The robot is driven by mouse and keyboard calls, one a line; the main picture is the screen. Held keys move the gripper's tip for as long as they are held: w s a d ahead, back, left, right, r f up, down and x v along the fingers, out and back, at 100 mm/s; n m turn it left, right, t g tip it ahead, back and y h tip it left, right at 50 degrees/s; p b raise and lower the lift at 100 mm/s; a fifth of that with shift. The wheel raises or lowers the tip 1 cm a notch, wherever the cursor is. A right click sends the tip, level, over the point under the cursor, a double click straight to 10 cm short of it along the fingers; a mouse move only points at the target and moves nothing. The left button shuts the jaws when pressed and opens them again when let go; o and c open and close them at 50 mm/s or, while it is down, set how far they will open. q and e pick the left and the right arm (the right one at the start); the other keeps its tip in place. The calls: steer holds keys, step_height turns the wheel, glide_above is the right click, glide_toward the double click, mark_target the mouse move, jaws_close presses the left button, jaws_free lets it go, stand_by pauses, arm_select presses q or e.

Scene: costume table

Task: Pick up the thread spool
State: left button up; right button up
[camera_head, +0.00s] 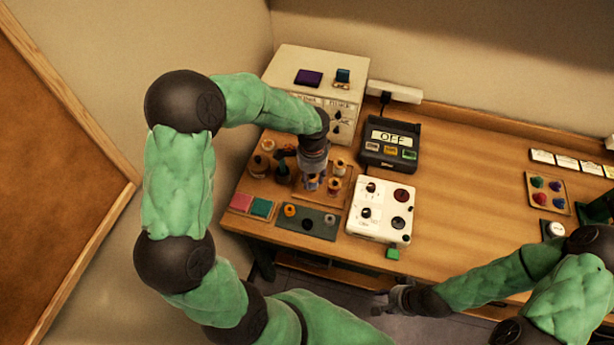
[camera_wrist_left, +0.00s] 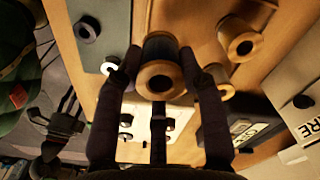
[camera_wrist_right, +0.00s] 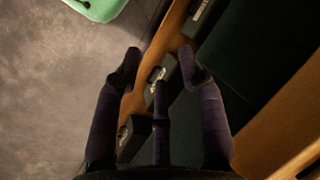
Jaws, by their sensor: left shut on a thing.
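A thread spool (camera_wrist_left: 161,80) with a wooden flange and dark grey-blue thread sits between the fingers of my left gripper (camera_wrist_left: 160,75) in the left wrist view. The fingers are shut on its two sides. In the head view my left gripper (camera_head: 312,184) points down among the spools at the table's left, largely hiding the held spool. I cannot tell whether it touches the surface below. Other wooden spools stand close by, one with orange thread (camera_head: 334,186) and one behind it (camera_head: 340,167). My right gripper (camera_wrist_right: 160,65) is open and empty, beyond the table's front edge.
A white control box (camera_head: 381,210) stands right of the spools, with a black device reading OFF (camera_head: 388,143) behind it. A large cream box (camera_head: 318,75) stands at the back. Pink and green pads (camera_head: 251,205) lie front left. The table's middle is clear.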

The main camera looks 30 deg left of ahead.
arm_select(q)
steer(key=s+d+r, duration=0.5)
steer(key=d+r, duration=0.1)
steer(key=d, duration=0.4)
steer(key=shift+r+p, duration=0.25)
steer(key=shift+p, duration=0.1)
steer(key=shift+w+f, duration=0.1)
steer(key=shift+f, duration=0.05)
stand_by(0.5)
